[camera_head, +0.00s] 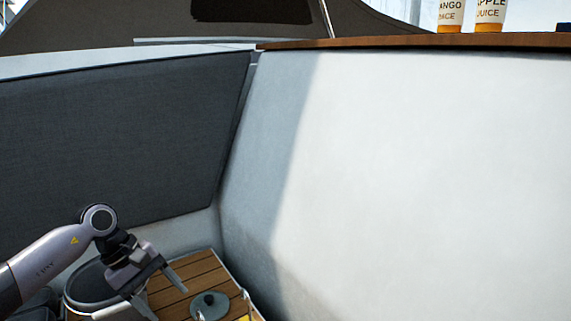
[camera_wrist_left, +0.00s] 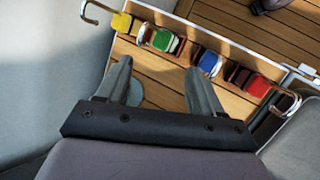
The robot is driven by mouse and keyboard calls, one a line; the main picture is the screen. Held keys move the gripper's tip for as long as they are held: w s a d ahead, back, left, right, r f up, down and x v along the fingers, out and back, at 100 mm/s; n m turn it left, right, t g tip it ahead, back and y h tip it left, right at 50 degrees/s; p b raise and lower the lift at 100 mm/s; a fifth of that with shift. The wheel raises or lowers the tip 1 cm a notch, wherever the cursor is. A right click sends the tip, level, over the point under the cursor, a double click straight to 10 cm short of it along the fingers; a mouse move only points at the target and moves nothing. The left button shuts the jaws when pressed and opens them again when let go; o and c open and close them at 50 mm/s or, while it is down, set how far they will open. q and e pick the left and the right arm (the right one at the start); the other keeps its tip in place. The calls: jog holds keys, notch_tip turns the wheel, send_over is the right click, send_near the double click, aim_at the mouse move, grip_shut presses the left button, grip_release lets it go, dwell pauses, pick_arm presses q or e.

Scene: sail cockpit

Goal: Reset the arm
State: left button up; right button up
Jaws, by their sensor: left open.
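My left arm comes in at the lower left of the head view. Its left gripper (camera_head: 168,303) is open, with its fingers apart over a slatted wooden surface (camera_head: 195,275). In the left wrist view the open fingers of the gripper (camera_wrist_left: 160,68) point toward a wooden strip with coloured pieces. I see nothing held between the fingers. My right arm and gripper are not in view.
The strip carries yellow (camera_wrist_left: 121,22), green (camera_wrist_left: 162,40), blue (camera_wrist_left: 209,63) and red (camera_wrist_left: 256,85) pieces. A grey-green round object (camera_head: 209,305) sits on the slats. A white wall (camera_head: 420,170) stands right; juice containers (camera_head: 489,15) stand on its wooden ledge.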

pick_arm(q)
jog(key=s+d+r+n+t+h+p, duration=0.25)
jog(key=d+n+h, duration=0.35)
jog(key=d+n, duration=0.3)
jog(key=s+d+r+n+t+h+p, duration=0.1)
jog(key=s+d+n+t+h, duration=0.2)
jog(key=d+n+h, duration=0.45)
jog(key=s+a+f+m+t+y+p, duration=0.2)
jog(key=s+a+f+m+y, duration=0.2)
jog(key=s+f+m+y, duration=0.4)
jog(key=s+a+f+m+t+y+p, duration=0.2)
jog(key=s+f+m+y, duration=0.6)
jog(key=m, duration=1.2)
jog(key=shift+s+a+m+y+p, duration=0.35)
jog(key=shift+s+a+y+p, duration=0.3)
jog(key=shift+a, duration=0.55)
jog(key=shift+w+r, duration=0.1)
jog(key=shift+w, duration=0.1)
